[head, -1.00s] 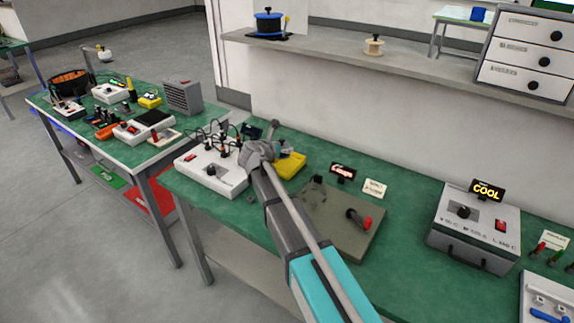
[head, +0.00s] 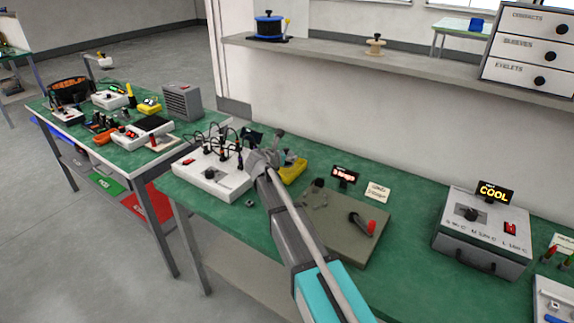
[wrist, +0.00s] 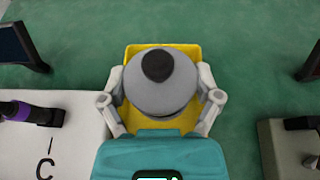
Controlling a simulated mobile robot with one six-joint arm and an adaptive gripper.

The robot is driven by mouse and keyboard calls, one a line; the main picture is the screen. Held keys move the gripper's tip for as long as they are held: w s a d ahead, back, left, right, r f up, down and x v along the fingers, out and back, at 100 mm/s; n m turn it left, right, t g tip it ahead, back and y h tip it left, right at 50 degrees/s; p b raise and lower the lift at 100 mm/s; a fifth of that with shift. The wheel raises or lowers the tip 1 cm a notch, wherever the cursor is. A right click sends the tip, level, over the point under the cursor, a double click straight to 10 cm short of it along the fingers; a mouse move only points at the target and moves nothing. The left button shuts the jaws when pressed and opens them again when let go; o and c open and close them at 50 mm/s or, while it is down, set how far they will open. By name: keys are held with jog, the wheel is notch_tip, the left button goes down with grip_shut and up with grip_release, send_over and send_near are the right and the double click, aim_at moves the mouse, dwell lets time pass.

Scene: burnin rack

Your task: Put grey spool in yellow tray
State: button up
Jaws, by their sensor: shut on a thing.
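The grey spool (wrist: 161,88) has a round flange and a dark centre. In the wrist view it sits between the two fingers of my gripper (wrist: 160,100), which is shut on it. The yellow tray (wrist: 160,49) is directly behind and below the spool in that view, and the spool covers most of it. I cannot tell whether the spool touches the tray floor. In the head view the yellow tray (head: 293,172) is on the green bench beside my gripper (head: 270,158), and my arm partly hides it.
A white box with cables (head: 213,176) stands just left of the tray. A grey-green plate with a red-tipped lever (head: 345,222) is to the right. A small sign (head: 344,174) stands behind. The COOL unit (head: 482,232) is further right. A shelf (head: 400,62) runs above the bench.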

aim_at(287, 163)
jog(key=shift+w+d+f+b, duration=0.1)
jog(key=shift+w+f+b, duration=0.25)
jog(key=shift+f+b, duration=1.6)
jog(key=shift+f, duration=0.05)
jog(key=shift+d+f, duration=0.1)
jog(key=shift+f, duration=0.05)
jog(key=o, duration=0.9)
jog(key=shift+r, duration=0.25)
jog(key=p+v, duration=0.4)
jog(key=v, duration=0.8)
jog(key=shift+p, duration=0.35)
